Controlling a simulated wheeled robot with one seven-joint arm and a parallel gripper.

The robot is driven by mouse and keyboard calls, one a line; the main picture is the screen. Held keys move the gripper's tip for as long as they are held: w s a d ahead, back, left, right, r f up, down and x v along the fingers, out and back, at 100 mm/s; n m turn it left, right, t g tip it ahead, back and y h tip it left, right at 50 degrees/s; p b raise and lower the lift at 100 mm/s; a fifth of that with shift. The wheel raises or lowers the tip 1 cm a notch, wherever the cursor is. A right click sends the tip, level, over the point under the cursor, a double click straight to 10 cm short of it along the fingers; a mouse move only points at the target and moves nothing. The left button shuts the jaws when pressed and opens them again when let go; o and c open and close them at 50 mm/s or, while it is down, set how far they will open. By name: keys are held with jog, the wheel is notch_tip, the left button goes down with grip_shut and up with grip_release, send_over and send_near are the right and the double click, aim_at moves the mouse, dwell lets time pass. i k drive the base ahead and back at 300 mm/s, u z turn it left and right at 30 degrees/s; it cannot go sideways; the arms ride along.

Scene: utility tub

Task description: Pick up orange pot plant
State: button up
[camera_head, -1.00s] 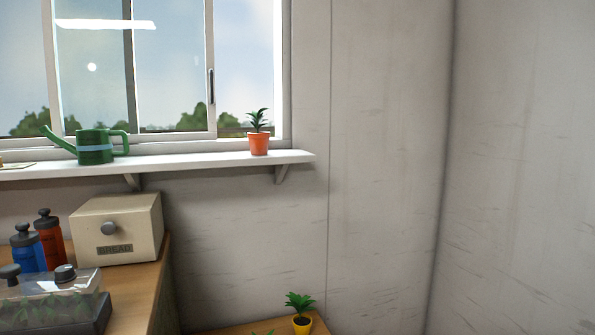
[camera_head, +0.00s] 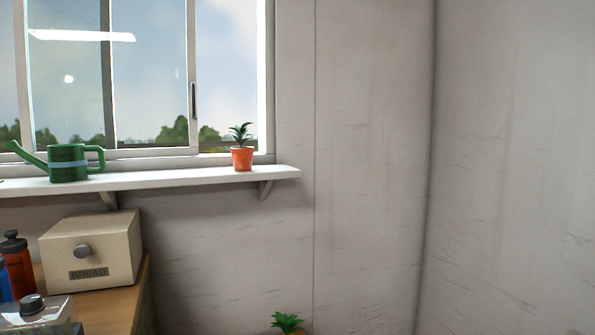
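The orange pot plant (camera_head: 242,158) stands upright on the white window shelf (camera_head: 180,179), near the shelf's right end. It is a small orange pot with dark green pointed leaves. The window is behind it. My gripper is not in view.
A green watering can (camera_head: 68,163) stands on the shelf to the left. Below, a cream bread box (camera_head: 92,252) sits on a wooden counter (camera_head: 115,300) beside bottles (camera_head: 15,262). Another plant's leaves (camera_head: 287,322) show at the bottom edge. The wall right of the shelf is bare.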

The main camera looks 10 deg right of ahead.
aim_at(242, 156)
jog(key=z, duration=1.1)
jog(key=i, duration=0.75)
jog(key=u, duration=3.15)
